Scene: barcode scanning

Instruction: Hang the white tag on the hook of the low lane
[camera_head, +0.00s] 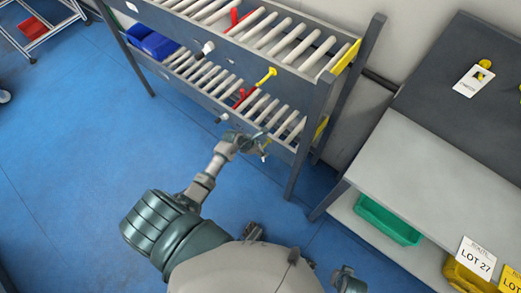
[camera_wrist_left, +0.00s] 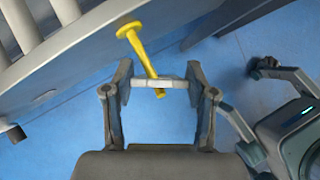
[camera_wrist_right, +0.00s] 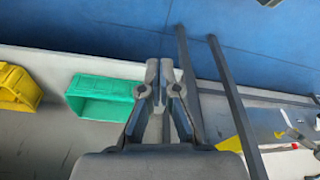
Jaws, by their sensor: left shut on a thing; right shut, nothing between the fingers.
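My left gripper (camera_head: 249,143) is at the front of the low lane's rail. In the left wrist view its fingers (camera_wrist_left: 160,85) are shut on the white tag (camera_wrist_left: 178,83), seen nearly edge-on as a thin white strip. The yellow hook (camera_wrist_left: 138,48) of the low lane crosses the tag's strip, with its round end up by the rail and its other end just below the strip. I cannot tell whether the hook passes through the tag's hole. My right gripper (camera_wrist_right: 162,80) is shut and empty, away from the rack.
The upper lane carries another yellow hook (camera_head: 264,79). Blue bins (camera_head: 160,46) sit at the rack's left. A bench (camera_head: 430,150) stands right, with a green bin (camera_head: 388,220) and a yellow bin (camera_head: 466,279). Another white tag (camera_head: 468,85) lies against the dark panel.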

